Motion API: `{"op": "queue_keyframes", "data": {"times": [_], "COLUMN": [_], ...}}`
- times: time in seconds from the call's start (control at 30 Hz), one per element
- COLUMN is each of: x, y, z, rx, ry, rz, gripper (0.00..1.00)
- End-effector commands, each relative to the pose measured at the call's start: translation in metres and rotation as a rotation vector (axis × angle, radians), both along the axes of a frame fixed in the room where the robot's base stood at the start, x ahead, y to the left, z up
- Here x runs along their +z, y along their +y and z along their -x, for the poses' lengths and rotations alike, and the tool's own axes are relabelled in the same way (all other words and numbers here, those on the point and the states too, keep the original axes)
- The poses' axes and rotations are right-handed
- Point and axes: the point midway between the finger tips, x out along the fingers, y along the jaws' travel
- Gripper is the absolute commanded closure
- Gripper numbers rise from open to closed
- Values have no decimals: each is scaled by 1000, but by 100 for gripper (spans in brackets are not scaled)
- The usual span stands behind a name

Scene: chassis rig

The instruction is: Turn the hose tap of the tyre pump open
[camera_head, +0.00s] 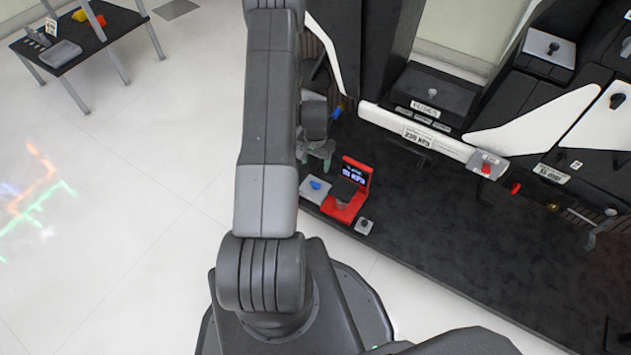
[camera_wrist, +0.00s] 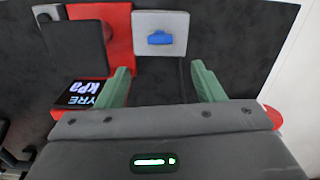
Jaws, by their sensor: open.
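The tyre pump (camera_head: 336,209) is a red unit with a dark lit display on the black bench, and its red body also shows in the wrist view (camera_wrist: 118,40). The hose tap is a blue handle (camera_head: 315,184) on a light grey block (camera_wrist: 176,20) beside the pump. In the wrist view the blue handle (camera_wrist: 160,38) lies crosswise. My gripper (camera_head: 318,155) is open and empty, with green fingers (camera_wrist: 162,72) apart. In the wrist view the handle appears beyond the fingertips, between their lines, with no contact visible.
A small grey box with a dark knob (camera_head: 365,226) sits at the pump's other side. A white rail (camera_head: 418,130) and dark panels with knobs stand behind the bench. A separate dark table (camera_head: 85,45) stands far left. The black bench top (camera_head: 440,235) right of the pump is clear.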

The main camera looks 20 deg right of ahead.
Motion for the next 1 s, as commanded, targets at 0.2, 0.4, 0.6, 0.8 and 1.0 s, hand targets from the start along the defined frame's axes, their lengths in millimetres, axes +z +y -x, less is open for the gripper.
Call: {"op": "queue_keyframes", "data": {"times": [0.2, 0.4, 0.6, 0.8, 1.0], "x": [-52, -89, -110, -115, -114], "y": [1, 1, 1, 1, 1], "z": [1, 1, 1, 0, 1], "rx": [1, 1, 1, 1, 1], "ry": [4, 3, 1, 1, 1], "rz": [-1, -1, -1, -1, -1], "gripper": [38, 38, 38, 38, 42]}}
